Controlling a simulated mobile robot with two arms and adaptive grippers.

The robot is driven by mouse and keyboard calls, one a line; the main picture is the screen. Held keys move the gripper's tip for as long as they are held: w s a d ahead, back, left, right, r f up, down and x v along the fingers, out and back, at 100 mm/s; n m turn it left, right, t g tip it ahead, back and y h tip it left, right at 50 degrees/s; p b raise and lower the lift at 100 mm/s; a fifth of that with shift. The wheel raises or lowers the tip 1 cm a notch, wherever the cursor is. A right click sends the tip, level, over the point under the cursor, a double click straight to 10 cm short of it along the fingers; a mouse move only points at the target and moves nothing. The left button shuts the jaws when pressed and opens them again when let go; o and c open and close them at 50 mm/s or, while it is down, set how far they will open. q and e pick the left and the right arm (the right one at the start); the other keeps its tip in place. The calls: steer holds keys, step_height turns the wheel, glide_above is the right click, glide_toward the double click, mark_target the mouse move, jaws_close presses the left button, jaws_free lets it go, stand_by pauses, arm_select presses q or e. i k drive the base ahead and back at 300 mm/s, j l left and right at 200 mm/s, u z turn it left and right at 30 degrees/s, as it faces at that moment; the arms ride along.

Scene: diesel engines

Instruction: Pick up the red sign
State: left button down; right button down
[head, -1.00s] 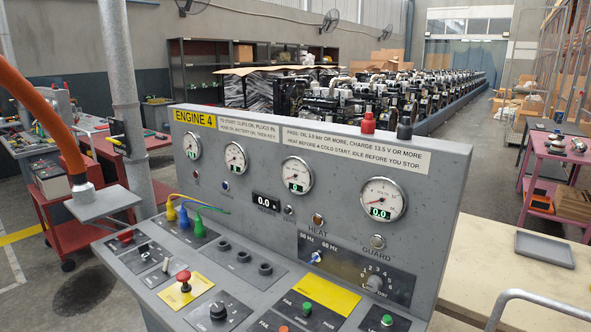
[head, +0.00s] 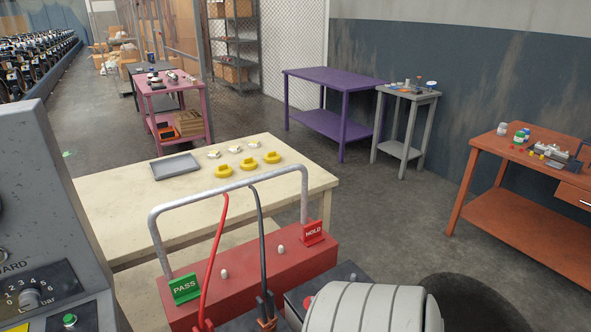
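A green sign (head: 185,288), lettered PASS, stands on the near left end of the same red surface. Nothing is touching the red sign as far as I can see. Neither of my grippers shows in the head view.
A grey tubular rail (head: 228,190) arches over the red surface, with red (head: 216,250) and black (head: 262,235) cables over it. A pale ribbed cylinder (head: 362,308) fills the bottom. A cream table (head: 120,212) with a tray (head: 175,166) and yellow parts (head: 247,163) stands behind.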

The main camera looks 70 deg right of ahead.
mark_target(312, 235)
steer(key=z, duration=2.3)
steer(key=i+l, duration=0.1)
steer(key=l, duration=0.3)
